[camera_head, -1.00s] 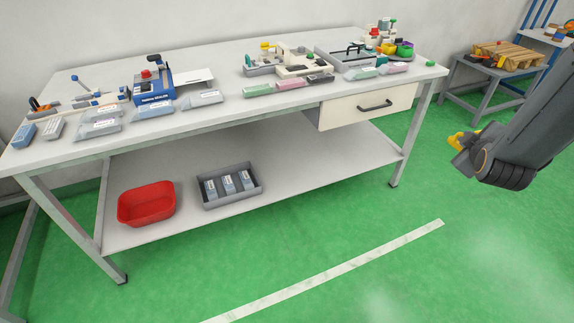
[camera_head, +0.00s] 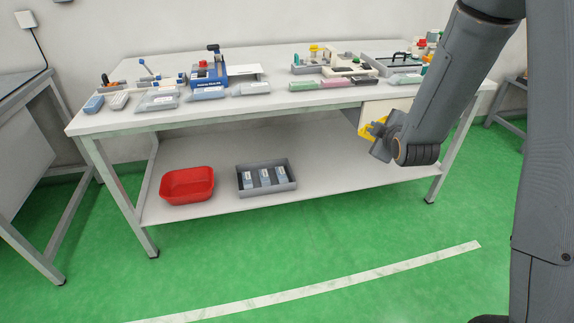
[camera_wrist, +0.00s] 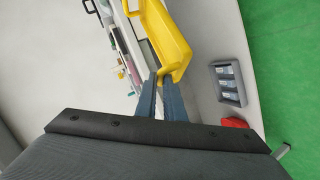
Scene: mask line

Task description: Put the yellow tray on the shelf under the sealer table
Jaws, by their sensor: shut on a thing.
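A yellow tray (camera_wrist: 166,38) is held by its near end in my gripper (camera_wrist: 160,82), as the wrist view shows. In the head view only a small yellow part of the tray (camera_head: 371,128) shows past my gripper (camera_head: 376,134); my arm hides the rest. The tray is in front of the right part of the sealer table (camera_head: 290,112), near the drawer. The lower shelf (camera_head: 330,170) runs beneath the tabletop. The blue sealer (camera_head: 209,73) stands on the tabletop at the left.
On the shelf are a red bin (camera_head: 187,186) at the left and a grey tray of labelled packs (camera_head: 266,178) beside it. The shelf's right half looks clear. Table legs and a drawer (camera_head: 385,110) bound the opening. Another table (camera_head: 22,100) stands at the left.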

